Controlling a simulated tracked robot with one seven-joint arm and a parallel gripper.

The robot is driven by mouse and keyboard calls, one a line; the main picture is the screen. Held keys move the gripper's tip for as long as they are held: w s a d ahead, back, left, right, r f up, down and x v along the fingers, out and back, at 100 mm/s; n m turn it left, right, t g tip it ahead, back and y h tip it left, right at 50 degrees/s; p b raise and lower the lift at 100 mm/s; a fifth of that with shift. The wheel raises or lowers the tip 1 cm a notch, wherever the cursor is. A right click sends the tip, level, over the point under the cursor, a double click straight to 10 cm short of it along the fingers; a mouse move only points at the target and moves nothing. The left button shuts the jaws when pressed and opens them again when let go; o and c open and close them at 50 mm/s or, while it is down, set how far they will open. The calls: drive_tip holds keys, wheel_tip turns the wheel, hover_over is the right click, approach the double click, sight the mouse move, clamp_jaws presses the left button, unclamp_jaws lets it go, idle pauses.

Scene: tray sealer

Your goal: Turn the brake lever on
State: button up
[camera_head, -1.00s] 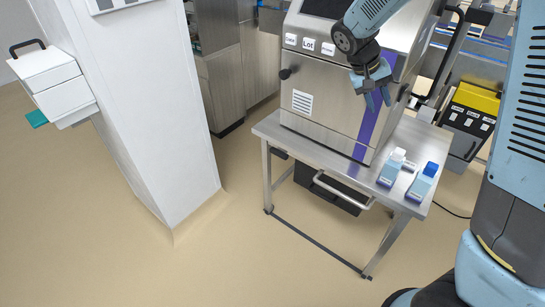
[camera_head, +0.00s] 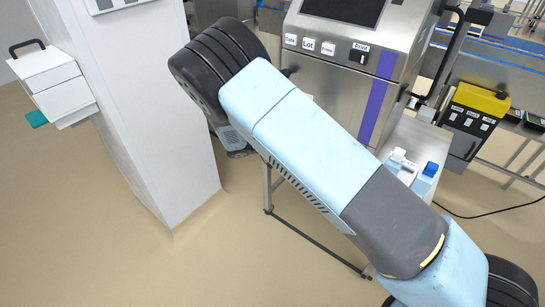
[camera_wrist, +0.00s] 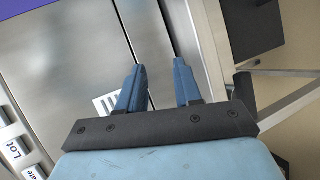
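I cannot pick out a brake lever for certain in either view. The steel tray sealer (camera_head: 335,60) stands behind my arm in the head view, with a black knob (camera_head: 290,70) at its left edge and a black Print switch (camera_head: 359,57) on its front. My gripper (camera_wrist: 158,82) is open and empty in the wrist view, its two blue fingers apart in front of steel panels. My arm hides the gripper in the head view. The Lot label (camera_wrist: 18,148) shows at the left of the wrist view.
A white pillar (camera_head: 150,110) stands at the left. The steel table (camera_head: 408,135) is mostly hidden by my arm; a blue-capped bottle (camera_head: 427,178) and a white-capped one (camera_head: 397,158) stand on it. A yellow-topped box (camera_head: 480,103) is at the right. Floor at lower left is clear.

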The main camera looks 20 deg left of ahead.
drive_tip(key=s+a+f+n+t+y, duration=0.2)
drive_tip(key=s+a+f+n+t, duration=0.15)
drive_tip(key=a+f, duration=0.3)
drive_tip(key=s+a+f+n+t+y, duration=0.2)
drive_tip(key=s+a+f+t, duration=0.15)
drive_tip(key=a+f, duration=0.35)
drive_tip(key=d+x, duration=0.1)
drive_tip(key=x, duration=1.3)
drive_tip(key=shift+d+f, duration=0.1)
drive_tip(key=shift+f, duration=0.05)
